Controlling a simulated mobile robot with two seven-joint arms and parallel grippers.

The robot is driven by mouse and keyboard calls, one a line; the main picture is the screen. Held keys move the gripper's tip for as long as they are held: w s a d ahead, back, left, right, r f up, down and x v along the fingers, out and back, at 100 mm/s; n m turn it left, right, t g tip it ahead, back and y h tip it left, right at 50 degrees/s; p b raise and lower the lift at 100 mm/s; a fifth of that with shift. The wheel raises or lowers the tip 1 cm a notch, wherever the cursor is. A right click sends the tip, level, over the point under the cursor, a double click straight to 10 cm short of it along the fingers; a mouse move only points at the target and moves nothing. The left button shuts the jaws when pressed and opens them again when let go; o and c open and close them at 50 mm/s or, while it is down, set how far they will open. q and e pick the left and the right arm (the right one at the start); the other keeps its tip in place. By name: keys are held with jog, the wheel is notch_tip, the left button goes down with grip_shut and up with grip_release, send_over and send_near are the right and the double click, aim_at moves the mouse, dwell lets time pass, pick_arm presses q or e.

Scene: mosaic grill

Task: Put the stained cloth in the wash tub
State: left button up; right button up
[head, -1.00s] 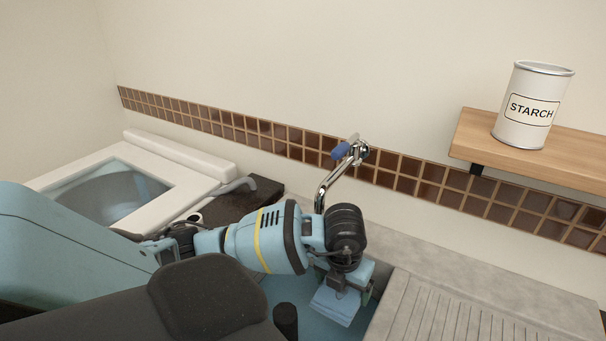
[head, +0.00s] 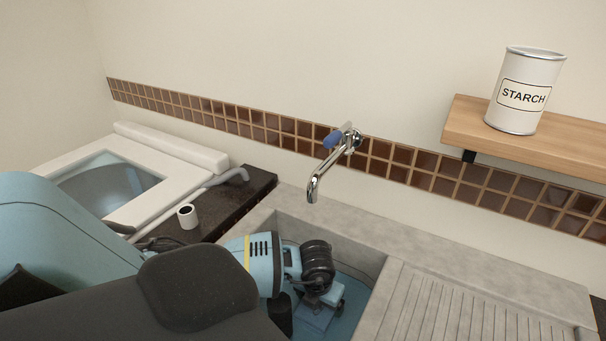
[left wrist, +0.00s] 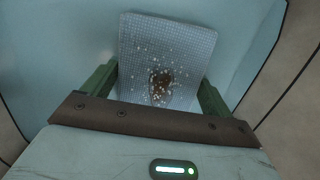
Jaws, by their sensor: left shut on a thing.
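The stained cloth (left wrist: 170,45) is pale blue and finely checked, with a brown stain and white specks. In the left wrist view it lies between the green fingers of my left gripper (left wrist: 158,80), which is shut on it. In the head view my left gripper (head: 318,312) is down inside the grey stone wash tub (head: 385,268), left of its ribbed board. The tub's inside shows pale blue below the gripper; I cannot tell whether this is water or a lining. In the head view my arm and gripper largely hide the cloth. My right gripper is out of view.
A chrome tap (head: 330,170) with a blue handle reaches over the tub. A ribbed draining board (head: 450,315) is at the right. A dark ledge (head: 235,200) with a small white cup (head: 187,216) and a white washer (head: 165,160) stand left. A starch tin (head: 524,90) stands on a wooden shelf (head: 570,135).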

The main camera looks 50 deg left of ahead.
pick_arm(q)
jog(key=shift+s+a+f+p, duration=0.1)
jog(key=shift+s+a, duration=0.15)
jog(key=shift+a, duration=0.45)
jog(key=shift+s+a+f+p, duration=0.15)
jog(key=shift+s+a, duration=0.05)
jog(key=shift+a, duration=0.5)
jog(key=shift+s+a+f+p, duration=0.1)
jog(key=shift+s+a, duration=0.15)
jog(key=shift+a, duration=0.45)
jog(key=shift+f, duration=0.25)
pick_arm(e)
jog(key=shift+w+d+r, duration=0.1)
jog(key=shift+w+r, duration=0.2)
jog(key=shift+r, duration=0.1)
pick_arm(q)
jog(key=shift+f, duration=0.15)
jog(key=o, duration=0.8)
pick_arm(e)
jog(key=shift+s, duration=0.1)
